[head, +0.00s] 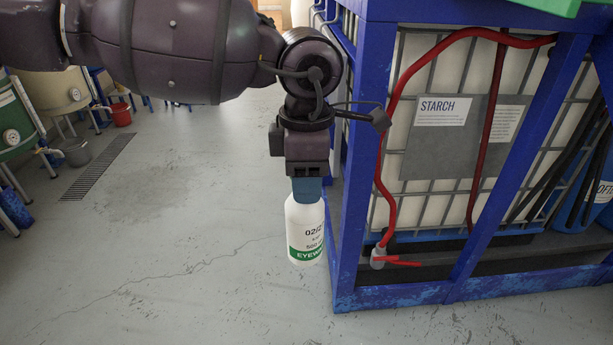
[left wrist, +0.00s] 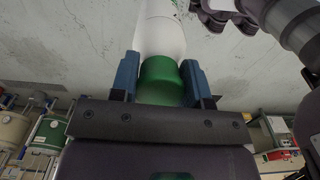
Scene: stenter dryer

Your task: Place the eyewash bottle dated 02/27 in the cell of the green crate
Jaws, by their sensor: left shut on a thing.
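My left gripper (head: 307,192) points down and is shut on a white eyewash bottle (head: 305,230) with a green band. The visible part of its printed date reads "02/2"; the end is cut off by the bottle's curve. The bottle hangs upright beside the blue frame's corner post. In the left wrist view, the blue fingers (left wrist: 161,78) sit on both sides of the bottle's green cap (left wrist: 160,80). A green thing (head: 545,4) at the top right edge of the head view may be part of the green crate; its cells are not visible. My right gripper is not in view.
A blue metal frame (head: 347,245) holds a caged white tank with a grey "STARCH" sign (head: 455,135) and a red hose (head: 393,110). The floor between is clear.

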